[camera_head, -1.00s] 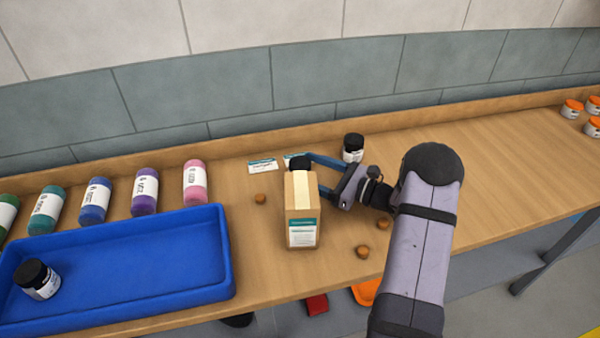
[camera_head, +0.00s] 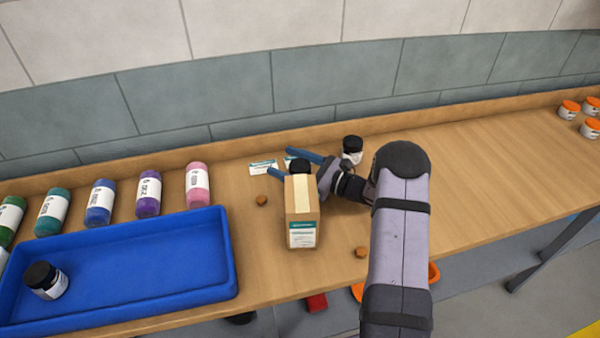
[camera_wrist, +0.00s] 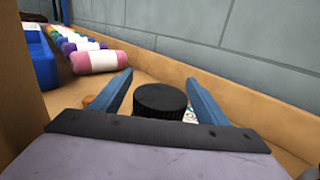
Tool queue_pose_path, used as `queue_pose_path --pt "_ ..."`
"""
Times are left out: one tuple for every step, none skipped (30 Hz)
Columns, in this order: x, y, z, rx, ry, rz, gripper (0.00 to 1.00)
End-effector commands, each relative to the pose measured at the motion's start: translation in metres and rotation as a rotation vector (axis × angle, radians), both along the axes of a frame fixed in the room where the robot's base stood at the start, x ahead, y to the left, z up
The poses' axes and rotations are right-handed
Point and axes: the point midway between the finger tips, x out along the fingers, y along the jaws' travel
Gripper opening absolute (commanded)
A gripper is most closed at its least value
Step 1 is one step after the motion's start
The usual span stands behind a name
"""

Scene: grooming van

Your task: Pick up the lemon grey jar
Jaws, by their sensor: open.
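A black-lidded jar (camera_head: 300,166) stands behind the cardboard box (camera_head: 303,215), which hides its body and label in the head view. In the wrist view its ribbed black lid (camera_wrist: 160,98) is between the two blue fingers of my gripper (camera_wrist: 158,78). My gripper (camera_head: 288,163) is open around this jar, with no clear contact. A second black-lidded jar with a pale label (camera_head: 352,150) stands behind my wrist. A third black-lidded jar (camera_head: 45,281) is in the blue tray (camera_head: 222,245). I cannot read which jar is lemon grey.
The taped box stands right in front of my gripper. Several coloured bottles (camera_head: 148,193) lie along the back left. Small cards (camera_head: 263,167) lie near the wall ledge. Small brown pieces (camera_head: 262,200) lie beside the box. Orange-lidded jars (camera_head: 568,110) stand far right; the bench between is clear.

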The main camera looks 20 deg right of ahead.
Motion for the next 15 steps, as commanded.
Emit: queue_pose_path --pt "-0.0001 -0.0002 -0.0002 0.000 0.000 0.000 0.68" --pt "-0.0001 -0.0002 -0.0002 0.000 0.000 0.000 0.68" --pt "-0.0001 -0.0003 -0.0002 0.000 0.000 0.000 0.61" --pt "-0.0001 -0.0003 -0.0002 0.000 0.000 0.000 0.54" --pt "-0.0002 -0.0004 -0.0002 0.000 0.000 0.000 0.47" --pt "-0.0002 -0.0004 -0.0002 0.000 0.000 0.000 0.37" --pt "-0.0002 -0.0004 -0.0002 0.000 0.000 0.000 0.30" --pt "-0.0002 -0.0004 -0.0002 0.000 0.000 0.000 0.23" --pt "-0.0003 -0.0004 -0.0002 0.000 0.000 0.000 0.19" --pt "-0.0001 -0.0005 0.0005 0.000 -0.001 0.000 0.19" --pt "-0.0001 -0.0005 0.0005 0.000 -0.001 0.000 0.19" --pt "-0.0001 -0.0006 0.0005 0.000 -0.001 0.000 0.19" --pt "-0.0001 -0.0006 0.0005 0.000 -0.001 0.000 0.19" --pt "-0.0001 -0.0006 0.0005 0.000 -0.001 0.000 0.19" --pt "-0.0001 -0.0006 0.0006 0.000 -0.001 0.000 0.19"
